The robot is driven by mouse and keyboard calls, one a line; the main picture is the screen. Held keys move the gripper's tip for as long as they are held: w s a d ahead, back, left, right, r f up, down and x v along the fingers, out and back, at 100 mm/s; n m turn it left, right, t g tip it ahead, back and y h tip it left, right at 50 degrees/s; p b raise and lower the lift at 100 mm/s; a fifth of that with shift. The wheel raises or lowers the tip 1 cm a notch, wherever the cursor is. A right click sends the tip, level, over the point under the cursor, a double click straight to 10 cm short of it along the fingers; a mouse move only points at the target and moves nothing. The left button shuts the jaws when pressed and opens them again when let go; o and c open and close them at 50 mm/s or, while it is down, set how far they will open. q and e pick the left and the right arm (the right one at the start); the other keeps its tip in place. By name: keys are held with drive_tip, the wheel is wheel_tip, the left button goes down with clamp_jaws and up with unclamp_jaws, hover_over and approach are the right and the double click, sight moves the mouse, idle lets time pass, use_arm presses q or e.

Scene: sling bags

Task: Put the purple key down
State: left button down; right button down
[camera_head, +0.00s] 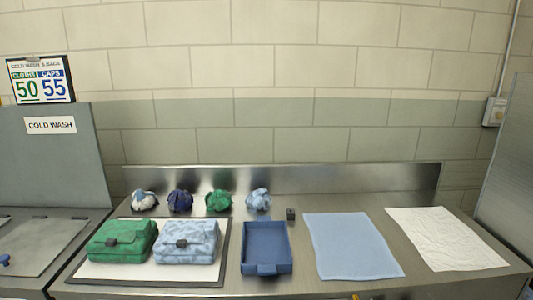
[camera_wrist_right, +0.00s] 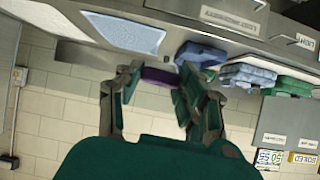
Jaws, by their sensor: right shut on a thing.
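The purple key (camera_wrist_right: 158,75) is between the fingertips of my right gripper (camera_wrist_right: 161,78) in the right wrist view. The fingers are shut on it, and it is held in the air, apart from the counter. A darker purple part shows beside the right-hand finger. The key and my right gripper do not show clearly in the head view. My left gripper is in neither view.
The steel counter (camera_head: 300,285) bears a green bag (camera_head: 120,240) and a pale blue bag (camera_head: 187,242) on a white mat, a blue tray (camera_head: 266,245), a small dark block (camera_head: 291,215), a blue cloth (camera_head: 352,245) and a white cloth (camera_head: 445,238). Several bundled cloths stand behind.

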drive_tip(key=shift+s+r, duration=0.3)
drive_tip(key=shift+r, duration=0.05)
